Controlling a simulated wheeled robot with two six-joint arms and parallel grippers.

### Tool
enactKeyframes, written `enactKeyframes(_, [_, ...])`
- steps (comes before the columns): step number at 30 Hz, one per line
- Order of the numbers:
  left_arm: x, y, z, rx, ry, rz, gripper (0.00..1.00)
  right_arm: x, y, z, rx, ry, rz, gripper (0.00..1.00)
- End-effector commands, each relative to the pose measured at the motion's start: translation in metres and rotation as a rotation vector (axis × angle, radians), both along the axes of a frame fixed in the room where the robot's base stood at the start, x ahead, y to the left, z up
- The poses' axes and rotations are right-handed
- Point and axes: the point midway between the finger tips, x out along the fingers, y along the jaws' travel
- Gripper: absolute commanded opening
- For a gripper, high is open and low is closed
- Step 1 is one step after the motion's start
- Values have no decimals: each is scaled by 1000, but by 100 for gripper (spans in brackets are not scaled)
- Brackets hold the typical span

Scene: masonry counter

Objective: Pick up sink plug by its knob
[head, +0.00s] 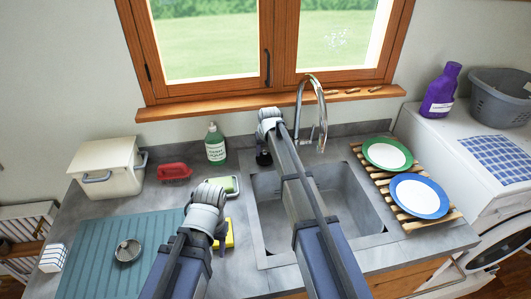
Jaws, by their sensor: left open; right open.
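What looks like the sink plug (128,251) is a small round metal disc with a dark rim and a raised knob in its middle. It lies flat on the ribbed teal mat (90,232), left of the sink. My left gripper (221,232) is open, to the right of the plug and apart from it, close to a yellow item, and partly hidden by its own wrist. My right gripper (264,159) is open, pointing down near the sink's back left corner, far from the plug. Its arm crosses over the sink basin (345,200) and hides part of it.
A white bin (108,165), red brush (174,172), green soap bottle (215,145), soap dish (232,185) and yellow sponge (229,236) stand around the mat. A small striped box (53,258) is left of the plug.

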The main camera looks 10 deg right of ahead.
Motion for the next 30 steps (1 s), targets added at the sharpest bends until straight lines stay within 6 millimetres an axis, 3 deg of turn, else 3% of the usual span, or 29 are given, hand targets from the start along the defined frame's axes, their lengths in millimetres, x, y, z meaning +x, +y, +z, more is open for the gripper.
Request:
enactKeyframes(20, [0,0,-1,0,0,0,50,1,0,-1,0,0,0,51])
enactKeyframes(30, [0,0,-1,0,0,0,50,1,0,-1,0,0,0,13])
